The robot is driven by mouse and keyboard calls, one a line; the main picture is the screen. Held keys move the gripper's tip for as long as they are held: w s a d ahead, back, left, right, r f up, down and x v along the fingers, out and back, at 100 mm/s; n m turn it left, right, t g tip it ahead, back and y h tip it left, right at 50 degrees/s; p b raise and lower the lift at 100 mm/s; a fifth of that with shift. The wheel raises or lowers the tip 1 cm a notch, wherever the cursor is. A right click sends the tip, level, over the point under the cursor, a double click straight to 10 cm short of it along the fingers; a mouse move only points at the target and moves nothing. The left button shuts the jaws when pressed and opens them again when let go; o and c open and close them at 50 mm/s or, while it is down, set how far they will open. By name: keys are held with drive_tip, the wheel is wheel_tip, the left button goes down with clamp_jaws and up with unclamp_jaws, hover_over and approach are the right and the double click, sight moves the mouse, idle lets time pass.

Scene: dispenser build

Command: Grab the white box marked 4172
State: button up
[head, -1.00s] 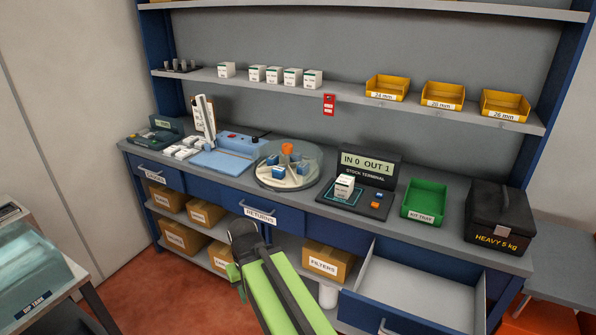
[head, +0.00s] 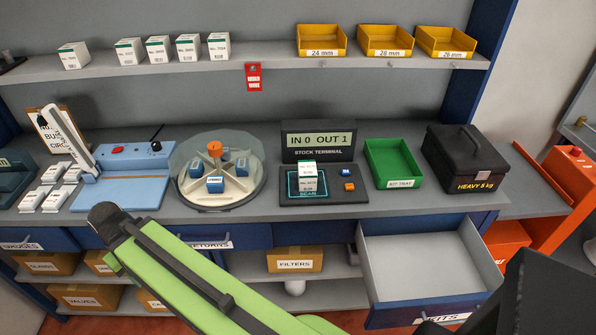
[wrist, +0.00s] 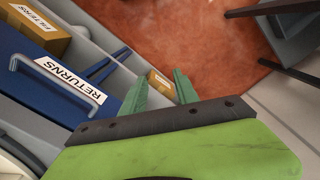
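Several small white boxes with green-edged tops stand on the upper shelf in the head view, among them one at the left (head: 73,55) and one at the right end of the row (head: 216,46). Another white box (head: 307,178) stands on the scan pad of the stock terminal. Their printed numbers are too small to read surely, so I cannot tell which is 4172. My gripper (wrist: 160,80) shows in the wrist view with its green fingers apart and nothing between them. It points down past the returns drawer, away from the boxes.
The stock terminal (head: 319,142) reads "IN 0 OUT 1". A round carousel (head: 187,196), a green kit tray (head: 394,160) and a black heavy case (head: 468,158) stand on the bench. An open drawer (head: 425,247) juts out below right. Yellow bins (head: 321,40) sit on the shelf.

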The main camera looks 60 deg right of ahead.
drive_tip(key=shift+o, duration=0.4)
drive_tip(key=shift+s+a+r, duration=0.1)
drive_tip(key=shift+s+a, duration=0.05)
drive_tip(key=shift+s, duration=0.05)
drive_tip(key=o, duration=1.2)
drive_tip(key=r+p, duration=0.5)
drive_tip(key=w+d+r+p, duration=0.1)
drive_tip(key=r+p, duration=1.1)
drive_tip(key=shift+w+d, duration=0.35)
drive_tip(key=shift+w, duration=0.05)
drive_tip(key=d+r+n+p, duration=0.1)
drive_tip(key=d+r+p, duration=0.6)
drive_tip(key=d, duration=0.1)
drive_tip(key=r+n+t+y, duration=0.1)
drive_tip(key=n+t+y, duration=0.25)
drive_tip(key=n, duration=0.25)
hover_over(310, 168)
drive_tip(key=s+d, duration=0.3)
drive_tip(key=s, duration=0.1)
drive_tip(key=shift+h, duration=0.45)
drive_tip(key=b+x, duration=1.2)
drive_tip(key=shift+s+d+f, duration=0.1)
drive_tip(key=shift+f, duration=0.1)
drive_tip(key=shift+r, duration=0.1)
